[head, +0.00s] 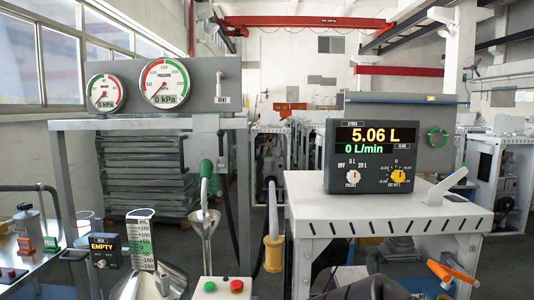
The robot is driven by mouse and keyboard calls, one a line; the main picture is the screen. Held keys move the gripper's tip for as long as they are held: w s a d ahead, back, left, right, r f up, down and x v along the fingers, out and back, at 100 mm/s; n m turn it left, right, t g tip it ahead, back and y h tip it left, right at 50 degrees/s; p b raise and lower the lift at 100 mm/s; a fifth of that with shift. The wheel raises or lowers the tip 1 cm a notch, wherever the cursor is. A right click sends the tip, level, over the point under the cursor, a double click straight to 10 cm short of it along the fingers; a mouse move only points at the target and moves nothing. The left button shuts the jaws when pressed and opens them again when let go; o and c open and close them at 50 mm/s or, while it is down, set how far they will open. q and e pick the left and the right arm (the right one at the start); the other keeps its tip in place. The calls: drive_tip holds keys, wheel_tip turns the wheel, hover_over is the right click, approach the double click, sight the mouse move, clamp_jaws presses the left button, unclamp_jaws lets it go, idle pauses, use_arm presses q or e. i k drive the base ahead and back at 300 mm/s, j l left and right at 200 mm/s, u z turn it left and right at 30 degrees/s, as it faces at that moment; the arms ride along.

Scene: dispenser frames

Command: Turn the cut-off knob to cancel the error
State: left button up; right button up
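The yellow cut-off knob (398,176) is at the lower right of the dark meter box (330,165) in the head view. A scale with 0 at the top surrounds it; its exact pointing is too small to tell. The white preset knob (352,177) is to its left, under marks OFF, 5 L and 20 L. The display (376,136) reads 5.06 L in yellow and 0 L/min in green. Neither of my grippers can be made out in this view, and nothing touches the knobs.
The meter box stands on a white cabinet (300,205). A yellow-handled nozzle (273,252) hangs at its left side. An orange lever (452,272) is at lower right.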

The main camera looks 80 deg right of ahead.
sight(398, 176)
drive_tip(key=z, duration=3.15)
drive_tip(key=i+l+u, duration=0.15)
drive_tip(key=l, duration=0.45)
drive_tip(key=i+l+u, duration=0.1)
drive_tip(key=l, duration=0.45)
drive_tip(key=i+l+u, duration=0.15)
drive_tip(key=l, duration=0.45)
